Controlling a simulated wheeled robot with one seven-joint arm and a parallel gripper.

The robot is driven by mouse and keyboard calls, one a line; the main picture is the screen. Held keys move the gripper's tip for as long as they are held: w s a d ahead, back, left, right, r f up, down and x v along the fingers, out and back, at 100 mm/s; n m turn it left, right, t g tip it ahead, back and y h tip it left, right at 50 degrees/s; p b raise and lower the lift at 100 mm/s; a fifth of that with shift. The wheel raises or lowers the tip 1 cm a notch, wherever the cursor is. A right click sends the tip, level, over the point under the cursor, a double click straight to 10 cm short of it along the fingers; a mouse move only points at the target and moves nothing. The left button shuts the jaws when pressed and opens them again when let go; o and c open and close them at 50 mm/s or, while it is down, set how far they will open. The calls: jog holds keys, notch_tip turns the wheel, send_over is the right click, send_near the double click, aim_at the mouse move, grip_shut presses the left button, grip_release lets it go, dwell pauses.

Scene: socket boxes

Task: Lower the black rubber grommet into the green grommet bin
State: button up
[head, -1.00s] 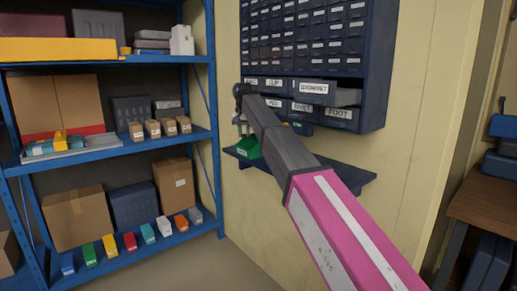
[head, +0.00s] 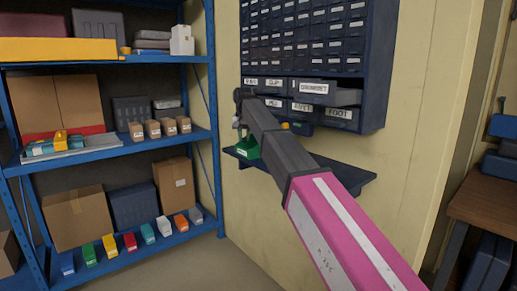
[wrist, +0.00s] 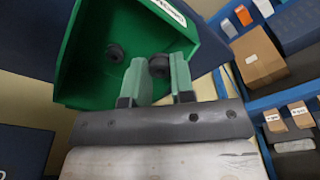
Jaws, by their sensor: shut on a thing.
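The green grommet bin (head: 247,149) stands on the narrow dark shelf under the drawer cabinet, partly hidden behind my arm. In the wrist view the bin (wrist: 85,85) is open towards me, with a white label on its wall. One black grommet (wrist: 114,53) lies inside it. My gripper (wrist: 160,63) is shut on another black rubber grommet (wrist: 159,68), held between the green fingertips at the bin's opening. I cannot tell whether the held grommet touches the bin.
A drawer labelled GROMMET (head: 322,93) stands pulled out of the cabinet (head: 375,60), above the shelf (head: 340,177). Blue racking (head: 212,100) with cartons and several small coloured bins stands to the left. The shelf's right part looks clear.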

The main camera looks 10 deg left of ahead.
jog(key=shift+f, duration=0.45)
dwell(0.4)
jog(key=o, duration=1)
